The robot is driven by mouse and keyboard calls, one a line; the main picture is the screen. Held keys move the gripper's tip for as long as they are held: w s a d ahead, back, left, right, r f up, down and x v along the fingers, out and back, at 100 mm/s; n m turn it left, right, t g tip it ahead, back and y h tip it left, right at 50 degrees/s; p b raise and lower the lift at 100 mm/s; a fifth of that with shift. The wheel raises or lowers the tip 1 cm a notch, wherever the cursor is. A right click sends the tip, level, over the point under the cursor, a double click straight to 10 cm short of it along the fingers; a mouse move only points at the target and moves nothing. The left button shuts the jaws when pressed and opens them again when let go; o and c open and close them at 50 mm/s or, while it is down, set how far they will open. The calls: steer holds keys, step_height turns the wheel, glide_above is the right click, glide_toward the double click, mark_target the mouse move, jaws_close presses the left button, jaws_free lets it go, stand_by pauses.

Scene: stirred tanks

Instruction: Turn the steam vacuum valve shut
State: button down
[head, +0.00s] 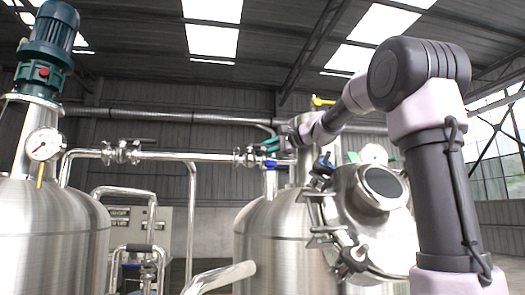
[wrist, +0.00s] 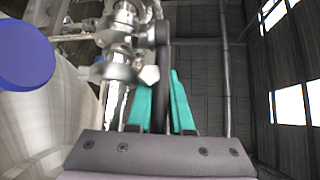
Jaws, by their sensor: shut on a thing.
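The valve (wrist: 124,45) is a steel fitting on a pipe, on the left of my fingers in the wrist view. Its dark lever handle (wrist: 161,60) runs between my two teal fingers. My gripper (wrist: 160,88) is shut on this handle. In the head view my gripper (head: 269,145) is at the right end of the horizontal steel pipe, by the valve body (head: 246,157). The handle is too small there to make out its angle.
A tank (head: 275,240) with a hatch (head: 382,185) and clamps stands below my arm. A blue handle (head: 270,182) hangs just below my gripper. A yellow handle (head: 322,101) is above right. Another tank (head: 45,235) with a gauge (head: 44,145) is at left.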

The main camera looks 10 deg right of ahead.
steer(key=shift+s+d+m+t+h, duration=0.1)
steer(key=shift+s+m+t+h, duration=0.3)
steer(key=shift+m+t+h, duration=0.4)
steer(key=shift+s+d+m+t+h, duration=0.1)
steer(key=shift+s+m+t+h, duration=0.3)
steer(key=shift+m+h, duration=0.75)
steer(key=shift+s+d+m+t+h, duration=0.1)
steer(key=shift+s+m+t+h, duration=0.25)
steer(key=shift+m+t+h, duration=0.65)
steer(key=shift+s+a+f+m+g+h, duration=0.1)
steer(key=shift+s+a+m+g+h, duration=0.55)
steer(key=shift+m+h, duration=1.75)
steer(key=shift+s+a+r+m+g+h, duration=0.1)
steer(key=shift+s+a+m+g+h, duration=0.55)
steer(key=shift+m+h, duration=1.75)
steer(key=shift+s+a+f+m+g+h, duration=0.1)
steer(key=shift+s+a+m+g+h, duration=0.55)
steer(key=shift+h, duration=3)
steer(key=shift+s+d+m+g, duration=0.25)
steer(key=shift+m+g, duration=0.1)
steer(key=shift+m, duration=0.15)
steer(key=c, duration=1.1)
jaws_free()
steer(key=shift+a, duration=0.15)
